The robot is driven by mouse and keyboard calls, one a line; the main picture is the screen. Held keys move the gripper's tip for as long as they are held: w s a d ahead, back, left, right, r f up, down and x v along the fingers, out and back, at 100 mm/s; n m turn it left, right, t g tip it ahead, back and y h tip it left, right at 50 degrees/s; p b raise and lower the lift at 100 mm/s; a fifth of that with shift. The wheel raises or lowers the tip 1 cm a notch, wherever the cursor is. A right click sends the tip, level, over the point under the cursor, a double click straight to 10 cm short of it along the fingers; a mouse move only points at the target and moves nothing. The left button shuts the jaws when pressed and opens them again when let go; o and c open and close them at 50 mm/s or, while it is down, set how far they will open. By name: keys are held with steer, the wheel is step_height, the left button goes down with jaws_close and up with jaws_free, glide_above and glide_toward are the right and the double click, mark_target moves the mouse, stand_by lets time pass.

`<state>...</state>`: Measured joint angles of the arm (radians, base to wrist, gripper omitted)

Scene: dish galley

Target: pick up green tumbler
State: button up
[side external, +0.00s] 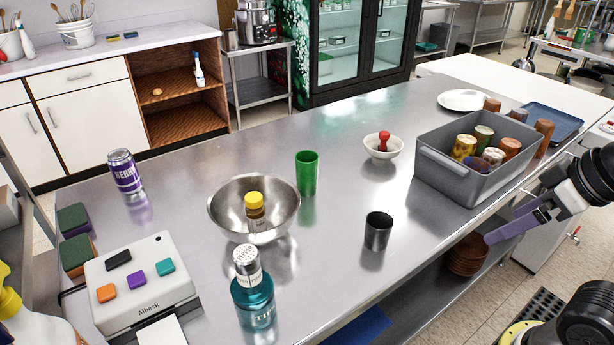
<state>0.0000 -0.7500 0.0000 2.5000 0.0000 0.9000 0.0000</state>
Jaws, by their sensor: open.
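A green tumbler (307,174) stands upright on the steel counter (345,215), just right of a large steel bowl and apart from it. My gripper (492,238) is at the right, over the counter's front edge, in front of the grey bin. It is open, and nothing shows between its fingers. It is well to the right of the green tumbler, with the black tumbler (378,231) standing on the counter between them.
The steel bowl (231,229) has a yellow-capped bottle (255,210) in or before it. A teal bottle (253,295), a white bowl (383,147) with a red item, a purple can (125,172) and a grey bin (448,185) of cups stand around.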

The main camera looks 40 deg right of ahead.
steer(key=w+a+r+n+t+y, duration=0.15)
steer(key=w+r+n, duration=0.25)
steer(key=w+r, duration=0.65)
steer(key=n+g+y, duration=0.1)
steer(key=n+g, duration=0.1)
steer(key=n, duration=0.1)
glide_above(303, 167)
steer(key=s+d, duration=0.4)
steer(key=s, duration=0.1)
step_height(303, 167, down, 4)
steer(key=shift+g, duration=0.65)
steer(key=shift+w+d+f+x, duration=0.1)
steer(key=shift+d+x, duration=0.3)
steer(key=shift+x, duration=3.35)
steer(key=shift+w+d+f+x, duration=0.1)
steer(key=shift+d+x, duration=0.35)
steer(key=shift+x, duration=3.3)
steer(key=shift+d+x, duration=0.4)
steer(key=shift+x, duration=3.35)
